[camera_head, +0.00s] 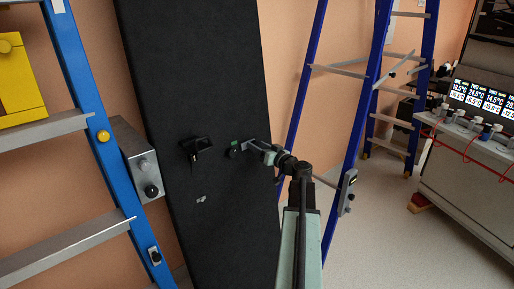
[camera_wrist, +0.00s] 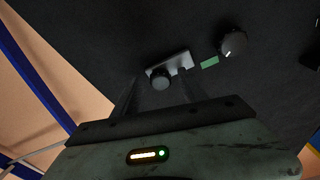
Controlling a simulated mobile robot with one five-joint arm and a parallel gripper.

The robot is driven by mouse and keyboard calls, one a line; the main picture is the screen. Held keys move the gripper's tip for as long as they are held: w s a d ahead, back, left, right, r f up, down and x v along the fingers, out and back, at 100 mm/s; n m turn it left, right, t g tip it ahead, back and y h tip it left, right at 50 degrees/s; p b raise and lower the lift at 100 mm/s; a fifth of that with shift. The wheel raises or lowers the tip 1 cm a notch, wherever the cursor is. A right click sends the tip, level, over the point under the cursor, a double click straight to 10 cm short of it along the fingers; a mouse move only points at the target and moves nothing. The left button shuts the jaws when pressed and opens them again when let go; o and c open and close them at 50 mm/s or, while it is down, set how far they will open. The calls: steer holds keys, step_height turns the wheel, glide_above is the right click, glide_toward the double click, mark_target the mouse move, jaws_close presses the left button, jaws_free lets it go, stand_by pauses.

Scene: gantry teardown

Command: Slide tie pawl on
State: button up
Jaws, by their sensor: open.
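A silver plate (camera_wrist: 181,61) with a short black knob (camera_wrist: 160,78) sits on the black panel (camera_head: 215,75). This looks like the tie pawl, though I can read no name on it. My gripper (camera_head: 243,147) is close to the panel's right part. In the wrist view its two dark fingers stand apart on either side of the knob. It is open, and I cannot tell whether either finger touches the knob. In the head view my gripper hides most of the plate.
A green label (camera_wrist: 209,62) and a round dial with a white mark (camera_wrist: 233,43) are right of the plate. A black handle (camera_head: 196,147) juts from the panel. Blue ladders (camera_head: 84,75) (camera_head: 303,85) flank the panel. A bench with displays (camera_head: 480,100) stands at the far right.

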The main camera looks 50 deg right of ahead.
jaws_close()
stand_by(1.4)
